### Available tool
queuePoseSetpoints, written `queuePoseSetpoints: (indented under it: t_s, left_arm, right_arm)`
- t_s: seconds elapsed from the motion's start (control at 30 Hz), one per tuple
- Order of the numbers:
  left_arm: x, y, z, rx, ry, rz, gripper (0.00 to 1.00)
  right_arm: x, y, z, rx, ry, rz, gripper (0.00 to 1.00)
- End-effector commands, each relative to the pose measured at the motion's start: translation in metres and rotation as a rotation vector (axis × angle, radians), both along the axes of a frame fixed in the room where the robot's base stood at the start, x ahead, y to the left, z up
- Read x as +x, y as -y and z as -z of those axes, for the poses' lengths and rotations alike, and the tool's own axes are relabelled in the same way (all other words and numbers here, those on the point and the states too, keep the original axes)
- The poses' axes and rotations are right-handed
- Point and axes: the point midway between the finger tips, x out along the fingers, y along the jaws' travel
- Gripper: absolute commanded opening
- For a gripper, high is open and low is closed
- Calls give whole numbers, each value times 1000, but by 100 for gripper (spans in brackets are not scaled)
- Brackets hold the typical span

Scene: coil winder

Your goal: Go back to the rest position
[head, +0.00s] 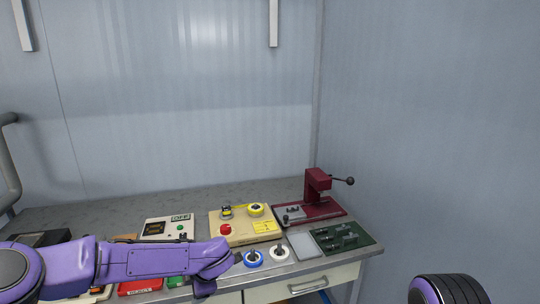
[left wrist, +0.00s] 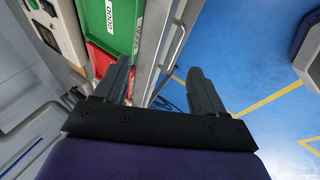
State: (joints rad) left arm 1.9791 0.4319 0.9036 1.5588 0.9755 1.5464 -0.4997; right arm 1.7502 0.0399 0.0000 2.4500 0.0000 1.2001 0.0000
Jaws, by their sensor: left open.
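My left arm comes in from the left across the front of the bench in the head view, its wrist bent down near the front edge. My left gripper (head: 205,288) is small and dark there. In the left wrist view the left gripper (left wrist: 162,72) has its two fingers apart with nothing between them. It hangs by the bench's front edge, with blue floor beyond. Part of my right arm shows at the bottom right of the head view; its gripper is out of view.
The bench (head: 80,218) carries a cream winder unit (head: 240,236), a dark red press (head: 318,195), a green fixture plate (head: 360,240), blue (head: 253,258) and white (head: 279,253) spools, and a red bin (head: 140,286). A green bin (left wrist: 112,22) is close to the left gripper. Walls stand behind and right.

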Motion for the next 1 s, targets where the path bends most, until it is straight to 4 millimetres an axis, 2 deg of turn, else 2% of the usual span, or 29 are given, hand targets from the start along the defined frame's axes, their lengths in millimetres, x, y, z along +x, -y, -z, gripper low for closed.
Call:
queuePoseSetpoints:
  t_s: [0.03,0.17,0.27,0.3,0.37,0.4,0.5,0.6,0.7,0.73,0.8,1.0]
  left_arm:
    - [-11,1,22,64,15,70,71]
    - [-46,2,81,204,48,292,71]
    - [-96,1,133,272,23,520,71]
    - [-124,-1,154,288,-7,623,71]
    - [-170,-8,182,295,-66,777,71]
    - [-202,-16,196,294,-118,869,71]
    - [-281,-40,219,278,-264,1066,71]
    - [-340,-68,223,277,-403,1195,71]
    - [-372,-93,221,295,-500,1238,71]
    - [-376,-98,221,304,-518,1241,71]
    - [-382,-105,223,317,-544,1254,71]
    - [-384,-103,224,312,-545,1254,71]
  right_arm:
    - [0,0,0,0,0,0,43]
    - [0,0,0,0,0,0,43]
    - [0,0,0,0,0,0,43]
    - [0,0,0,0,0,0,43]
    - [0,0,0,0,0,0,43]
    - [0,0,0,0,0,0,43]
    - [0,0,0,0,0,0,43]
    - [0,0,0,0,0,0,43]
    - [0,0,0,0,0,0,43]
    - [0,0,0,0,0,0,43]
    - [0,0,0,0,0,0,43]
    - [0,0,0,0,0,0,43]
